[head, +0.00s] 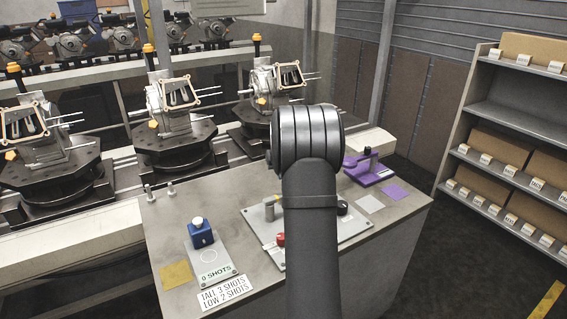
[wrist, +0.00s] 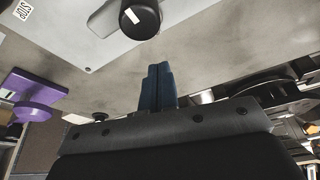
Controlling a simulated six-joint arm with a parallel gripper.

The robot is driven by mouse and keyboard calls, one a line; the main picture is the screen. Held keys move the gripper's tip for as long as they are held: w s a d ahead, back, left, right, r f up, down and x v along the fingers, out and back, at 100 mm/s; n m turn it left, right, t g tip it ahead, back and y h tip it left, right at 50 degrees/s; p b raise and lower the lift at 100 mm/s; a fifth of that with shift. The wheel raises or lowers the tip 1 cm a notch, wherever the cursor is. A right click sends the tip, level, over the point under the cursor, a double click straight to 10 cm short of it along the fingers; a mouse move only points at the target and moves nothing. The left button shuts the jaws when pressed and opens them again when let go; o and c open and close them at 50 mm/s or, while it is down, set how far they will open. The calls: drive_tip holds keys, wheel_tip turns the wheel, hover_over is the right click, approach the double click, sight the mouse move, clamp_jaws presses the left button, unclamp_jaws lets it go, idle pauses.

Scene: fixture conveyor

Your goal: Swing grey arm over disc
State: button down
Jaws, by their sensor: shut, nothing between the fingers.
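A light grey plate (head: 345,232) lies on the bench, its middle hidden behind my arm in the head view. A black knob (head: 342,208) shows at its right side. In the wrist view a black round knob (wrist: 141,18) with a white mark sits at the end of a grey arm (wrist: 106,18) over the plate. My gripper (wrist: 158,72) is shut and empty, its dark blue fingertips together, apart from the knob in the picture. The gripper is hidden in the head view. I cannot make out for certain a disc on the plate.
A red knob (head: 281,240) and a grey post (head: 268,212) stand on the plate's left. A purple fixture (head: 368,172) stands at the back right, a blue button unit (head: 201,234) at the left. Conveyor fixtures (head: 175,130) line the back. The bench's front right is clear.

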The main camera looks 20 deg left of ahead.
drive_tip(key=shift+s+d+r, duration=0.15)
drive_tip(key=shift+s+d, duration=0.35)
drive_tip(key=shift+s, duration=0.35)
drive_tip(key=shift+s+d+r, duration=0.15)
drive_tip(key=shift+s+d, duration=0.3)
drive_tip(key=shift+s, duration=0.4)
drive_tip(key=shift+d, duration=0.1)
drive_tip(key=m, duration=0.1)
drive_tip(key=s+d+m+h, duration=0.1)
drive_tip(key=m, duration=0.1)
drive_tip(key=shift+s+d, duration=0.15)
drive_tip(key=shift+d, duration=0.05)
drive_tip(key=s+m, duration=0.1)
drive_tip(key=s+d+m+h, duration=0.1)
drive_tip(key=m, duration=0.1)
drive_tip(key=shift+s+d, duration=0.15)
drive_tip(key=shift+d, duration=0.1)
drive_tip(key=shift+s, duration=0.1)
